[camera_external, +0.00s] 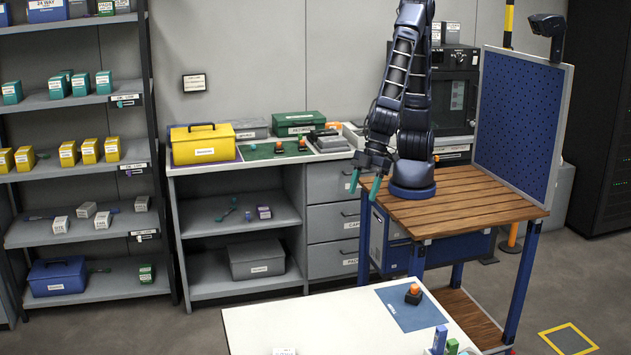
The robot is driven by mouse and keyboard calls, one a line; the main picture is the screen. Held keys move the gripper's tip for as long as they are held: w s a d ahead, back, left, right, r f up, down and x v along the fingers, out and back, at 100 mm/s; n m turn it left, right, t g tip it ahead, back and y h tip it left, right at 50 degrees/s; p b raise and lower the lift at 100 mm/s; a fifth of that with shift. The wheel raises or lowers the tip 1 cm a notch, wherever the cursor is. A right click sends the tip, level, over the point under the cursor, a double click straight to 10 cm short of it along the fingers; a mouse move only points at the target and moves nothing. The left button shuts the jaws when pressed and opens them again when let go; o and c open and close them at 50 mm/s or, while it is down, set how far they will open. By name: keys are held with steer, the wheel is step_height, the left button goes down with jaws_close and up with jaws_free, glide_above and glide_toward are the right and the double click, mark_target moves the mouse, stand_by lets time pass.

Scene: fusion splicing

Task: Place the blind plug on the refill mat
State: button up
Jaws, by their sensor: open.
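My gripper (364,184) is open, with its teal fingertips pointing down. It appears empty, in front of the grey drawers and left of the wooden bench. A small orange-topped black piece (414,293) sits on a blue mat (408,318) on the white table. A green mat (262,154) on the back counter carries small pieces, including an orange-topped one (279,148). I cannot tell which piece is the blind plug or which mat is the refill mat; no label on them is readable.
A yellow toolbox (203,144) and a green box (298,123) stand on the counter. The white table (290,325) is mostly clear, with blue and green blocks (440,339) at its front. A blue perforated panel (520,115) rises behind the wooden bench (465,205).

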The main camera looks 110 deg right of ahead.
steer(key=d+r+m+h, duration=0.15)
steer(key=d+r, duration=0.45)
steer(key=d, duration=0.7)
steer(key=d+r+m, duration=0.2)
steer(key=d+r, duration=0.4)
steer(key=d, duration=0.7)
steer(key=s+d+r+m, duration=0.1)
steer(key=s+d+r, duration=0.1)
steer(key=s+d, duration=0.5)
steer(key=s+d+r+m, duration=0.1)
steer(key=s+d, duration=0.7)
steer(key=shift+d+r+h, duration=0.15)
steer(key=shift+r+h, duration=0.2)
steer(key=shift+h, duration=0.1)
